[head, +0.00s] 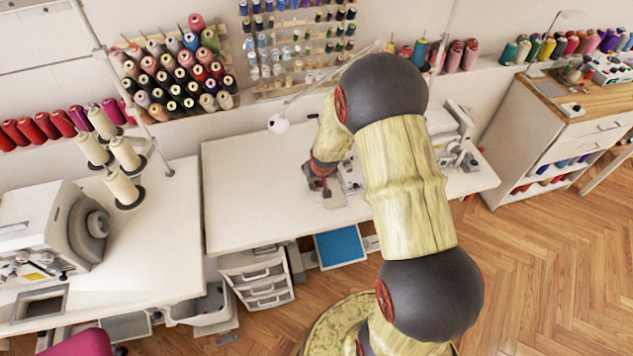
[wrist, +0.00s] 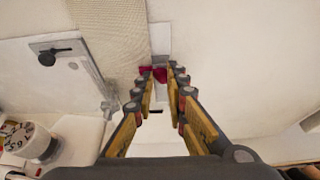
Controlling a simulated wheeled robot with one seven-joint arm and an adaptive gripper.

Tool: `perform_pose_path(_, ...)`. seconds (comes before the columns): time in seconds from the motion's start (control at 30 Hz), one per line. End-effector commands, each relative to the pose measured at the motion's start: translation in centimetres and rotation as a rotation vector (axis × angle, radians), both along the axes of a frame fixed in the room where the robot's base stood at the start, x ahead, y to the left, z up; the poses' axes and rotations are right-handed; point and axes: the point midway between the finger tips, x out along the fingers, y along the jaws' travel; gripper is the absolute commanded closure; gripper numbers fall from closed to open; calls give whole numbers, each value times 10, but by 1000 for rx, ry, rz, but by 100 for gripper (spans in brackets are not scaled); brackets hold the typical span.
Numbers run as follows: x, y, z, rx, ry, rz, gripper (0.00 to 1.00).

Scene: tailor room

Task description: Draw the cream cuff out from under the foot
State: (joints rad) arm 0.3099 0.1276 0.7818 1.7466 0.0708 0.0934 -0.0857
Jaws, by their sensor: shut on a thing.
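My gripper (wrist: 159,73) is at the tabletop in the wrist view, its red-tipped fingers close together. They are shut at the edge of a cream woven strip, the cream cuff (wrist: 112,32), which runs up past the top of the picture. The held edge is small and partly covered by the fingertips. In the head view my gripper (head: 322,184) is low over the middle white table, just left of the sewing machine there. My arm hides much of that machine. I cannot make out the presser foot or whether the cuff is under it.
The middle white table (head: 245,200) is clear left of my gripper. Another sewing machine (head: 55,235) and cream thread cones (head: 122,187) stand on the left table. A drawer unit (head: 258,278) is below. A wooden-topped cabinet (head: 560,125) stands at right.

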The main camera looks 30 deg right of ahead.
Motion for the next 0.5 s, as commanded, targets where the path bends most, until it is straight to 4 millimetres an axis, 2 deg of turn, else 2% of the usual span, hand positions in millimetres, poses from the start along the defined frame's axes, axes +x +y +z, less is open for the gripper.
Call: perform_pose_path(0.5,4,11,-1,2,-1,2,100)
